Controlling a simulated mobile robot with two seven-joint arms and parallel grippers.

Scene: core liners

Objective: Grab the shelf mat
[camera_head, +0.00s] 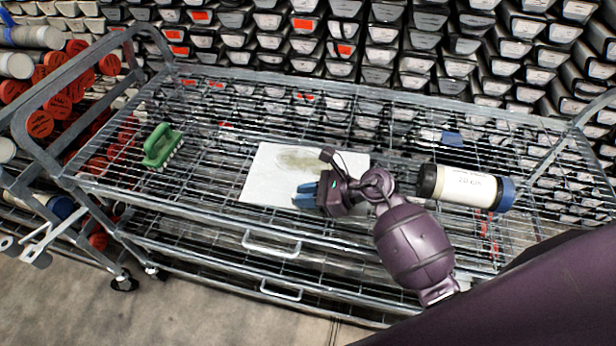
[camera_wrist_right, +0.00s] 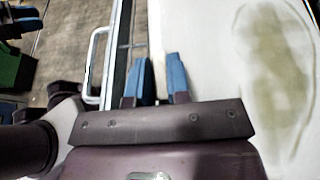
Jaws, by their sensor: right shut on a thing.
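The shelf mat (camera_head: 262,180) is a white rectangular sheet with a greenish-brown stain, lying on the top wire shelf of the cart. My right gripper (camera_head: 305,194) is at the mat's front edge, with its blue fingers shut on that edge. In the right wrist view the blue fingertips (camera_wrist_right: 159,70) are close together at the edge of the mat (camera_wrist_right: 210,60), and the stain lies to their right. The gripper and wrist hide part of the mat in the head view. My left gripper is not in view.
A green scrubbing brush (camera_head: 162,146) lies on the wire cart shelf (camera_head: 215,150) to the left. A white cylinder with dark and blue ends (camera_head: 468,187) lies right of my wrist. Racks of core liners (camera_head: 320,45) stand behind. Bare shelf separates brush and mat.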

